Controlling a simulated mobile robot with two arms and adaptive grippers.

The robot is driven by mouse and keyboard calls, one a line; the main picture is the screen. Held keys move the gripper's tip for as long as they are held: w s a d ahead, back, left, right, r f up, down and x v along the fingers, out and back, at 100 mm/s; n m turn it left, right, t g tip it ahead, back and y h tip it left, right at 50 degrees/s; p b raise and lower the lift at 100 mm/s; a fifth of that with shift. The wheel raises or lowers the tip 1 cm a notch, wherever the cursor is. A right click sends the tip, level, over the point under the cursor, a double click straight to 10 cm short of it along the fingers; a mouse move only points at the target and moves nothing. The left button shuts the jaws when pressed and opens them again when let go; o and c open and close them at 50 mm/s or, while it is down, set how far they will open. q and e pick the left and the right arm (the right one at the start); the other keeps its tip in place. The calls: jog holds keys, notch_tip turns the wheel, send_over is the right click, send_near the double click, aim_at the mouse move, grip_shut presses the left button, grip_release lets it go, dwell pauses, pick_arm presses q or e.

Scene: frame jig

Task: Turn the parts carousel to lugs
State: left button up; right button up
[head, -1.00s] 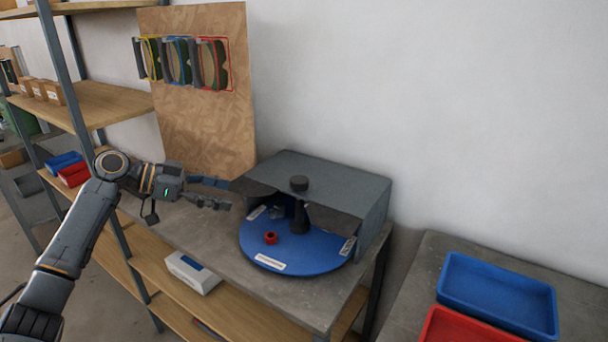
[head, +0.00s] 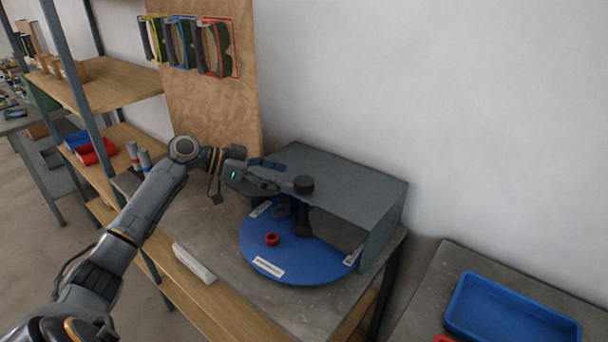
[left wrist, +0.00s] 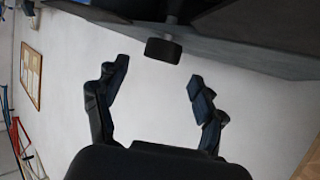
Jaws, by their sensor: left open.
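The parts carousel is a blue round turntable (head: 300,268) on a grey bench, its back half under a grey box-shaped cover (head: 355,190). A black knob (head: 303,184) tops its dark centre post; the knob also shows in the left wrist view (left wrist: 163,50). A red ring-shaped part (head: 271,239) and a dark part (head: 281,209) sit on the turntable. White labels, too small to read, lie along its rim. My left gripper (head: 282,176) is open beside the knob, just left of it; its spread fingers (left wrist: 155,85) show in the left wrist view, with nothing between them. My right gripper is out of view.
A wooden board (head: 213,115) with hanging coloured pieces stands behind the bench. A shelf rack (head: 105,90) is at left. A blue tray (head: 510,310) lies on another bench at right.

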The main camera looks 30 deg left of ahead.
aim_at(301, 180)
pick_arm(q)
jog(key=p+x, duration=0.1)
jog(key=x, duration=0.4)
jog(key=shift+w+r, duration=0.1)
jog(key=shift+w, duration=0.05)
jog(key=shift+w+d+f+p, duration=0.15)
jog(key=shift+d+f+p, duration=0.05)
jog(key=shift+p, duration=0.15)
jog(key=shift+w+d+f, duration=0.2)
jog(key=shift+w+d, duration=0.05)
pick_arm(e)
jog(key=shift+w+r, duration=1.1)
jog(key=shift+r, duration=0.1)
pick_arm(q)
jog(key=shift+c, duration=0.2)
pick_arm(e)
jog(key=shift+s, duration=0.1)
pick_arm(q)
grip_shut()
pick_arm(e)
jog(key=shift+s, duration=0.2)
